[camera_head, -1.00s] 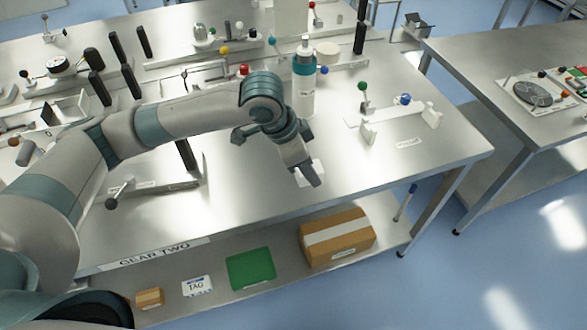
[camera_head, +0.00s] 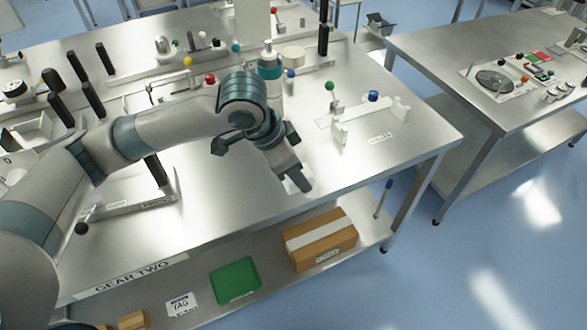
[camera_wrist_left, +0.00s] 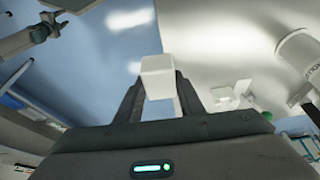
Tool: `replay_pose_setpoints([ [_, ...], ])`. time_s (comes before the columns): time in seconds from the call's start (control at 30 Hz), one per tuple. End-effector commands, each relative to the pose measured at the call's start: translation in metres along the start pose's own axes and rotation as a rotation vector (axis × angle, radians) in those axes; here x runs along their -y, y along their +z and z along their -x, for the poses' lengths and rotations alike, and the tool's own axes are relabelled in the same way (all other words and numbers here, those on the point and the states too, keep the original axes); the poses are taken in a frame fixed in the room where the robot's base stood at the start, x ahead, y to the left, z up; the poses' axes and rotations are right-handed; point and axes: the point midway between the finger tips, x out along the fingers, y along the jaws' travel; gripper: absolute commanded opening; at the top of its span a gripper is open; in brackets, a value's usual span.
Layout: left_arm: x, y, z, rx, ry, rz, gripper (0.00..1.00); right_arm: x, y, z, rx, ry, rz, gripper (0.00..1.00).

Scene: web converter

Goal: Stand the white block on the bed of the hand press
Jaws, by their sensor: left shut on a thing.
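My left gripper (camera_head: 297,181) is shut on a white block (camera_wrist_left: 158,72). In the head view the block (camera_head: 291,186) is mostly hidden by the fingers, near the table's front edge. In the left wrist view the block sticks out past the two dark fingertips. I cannot tell for sure which fixture is the hand press. A white fixture (camera_head: 362,112) with green and blue knobs stands on the table to the right of the gripper, apart from it. My right gripper (camera_wrist_left: 42,28) seems to show at the upper left of the left wrist view, too small to read its jaws.
A white cylinder with a teal band (camera_head: 269,78) stands behind my left wrist. Black-handled fixtures (camera_head: 92,95) crowd the table's left. The lower shelf holds a cardboard box (camera_head: 320,240) and green tray (camera_head: 235,280). Bare tabletop (camera_head: 230,200) lies left of the gripper.

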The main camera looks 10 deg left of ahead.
Motion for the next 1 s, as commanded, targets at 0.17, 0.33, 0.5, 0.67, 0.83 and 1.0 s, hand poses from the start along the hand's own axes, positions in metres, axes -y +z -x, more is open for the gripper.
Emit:
replay_pose_setpoints([
  [0.17, 0.011, 0.009, 0.002, 0.000, -0.034, 0.079, 0.11, 0.000, 0.001, -0.005, 0.000, 0.000, 0.000, 0.42],
  [0.33, 0.033, 0.028, 0.008, 0.000, -0.113, 0.267, 0.11, 0.000, 0.001, -0.015, 0.000, 0.000, 0.000, 0.42],
  [0.5, 0.063, 0.052, 0.020, -0.002, -0.222, 0.526, 0.11, 0.000, 0.002, -0.026, 0.000, 0.000, 0.000, 0.42],
  [0.67, 0.086, 0.074, 0.033, -0.001, -0.318, 0.756, 0.11, 0.000, 0.003, -0.035, 0.000, 0.000, 0.000, 0.42],
  [0.83, 0.100, 0.087, 0.044, -0.002, -0.378, 0.909, 0.11, 0.000, 0.004, -0.039, 0.000, 0.000, 0.000, 0.42],
  [1.0, 0.103, 0.091, 0.047, -0.001, -0.394, 0.952, 0.11, 0.000, 0.004, -0.039, 0.000, 0.000, 0.000, 0.42],
])
